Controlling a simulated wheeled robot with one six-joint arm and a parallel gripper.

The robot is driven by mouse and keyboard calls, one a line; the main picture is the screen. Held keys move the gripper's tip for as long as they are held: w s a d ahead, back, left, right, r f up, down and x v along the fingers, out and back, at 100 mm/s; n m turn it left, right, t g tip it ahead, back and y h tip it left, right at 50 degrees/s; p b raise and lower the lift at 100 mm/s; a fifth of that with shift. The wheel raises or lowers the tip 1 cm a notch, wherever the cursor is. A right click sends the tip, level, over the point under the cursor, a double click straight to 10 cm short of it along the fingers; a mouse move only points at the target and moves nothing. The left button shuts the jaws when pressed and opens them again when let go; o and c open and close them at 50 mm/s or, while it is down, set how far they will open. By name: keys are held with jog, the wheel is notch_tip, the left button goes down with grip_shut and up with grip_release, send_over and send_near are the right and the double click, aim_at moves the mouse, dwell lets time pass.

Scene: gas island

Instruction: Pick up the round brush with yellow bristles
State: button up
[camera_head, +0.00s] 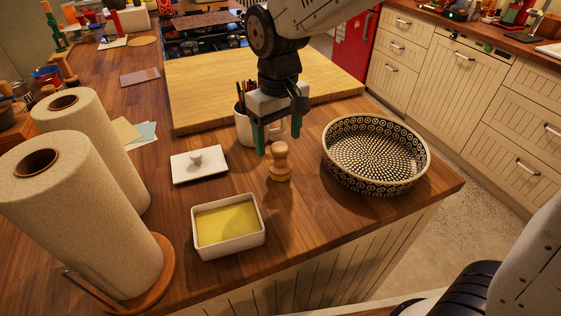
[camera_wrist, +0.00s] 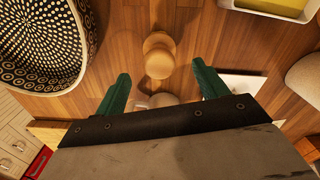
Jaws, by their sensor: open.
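A small round wooden brush (camera_head: 279,160) stands upright on the counter between the butter dish and the patterned bowl, its knob handle up. Pale yellowish bristles seem to show low down at its base. In the wrist view the brush (camera_wrist: 159,56) lies just beyond the fingertips, midway between them. My gripper (camera_head: 278,140) is open and empty, pointing down, with its green fingers above and just behind the brush in the head view. The gripper (camera_wrist: 161,82) does not appear to touch it.
A patterned bowl (camera_head: 374,186) stands to the right. A white dish of butter (camera_head: 228,249) is in front, with its lid (camera_head: 199,178) behind it. A mug with pencils (camera_head: 243,136) stands close behind my gripper. Paper rolls (camera_head: 75,213) stand left; a cutting board (camera_head: 190,124) lies behind.

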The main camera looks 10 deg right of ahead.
aim_at(279, 156)
notch_tip(279, 156, down, 6)
jog(key=shift+s+r, duration=0.1)
jog(key=c, duration=1.1)
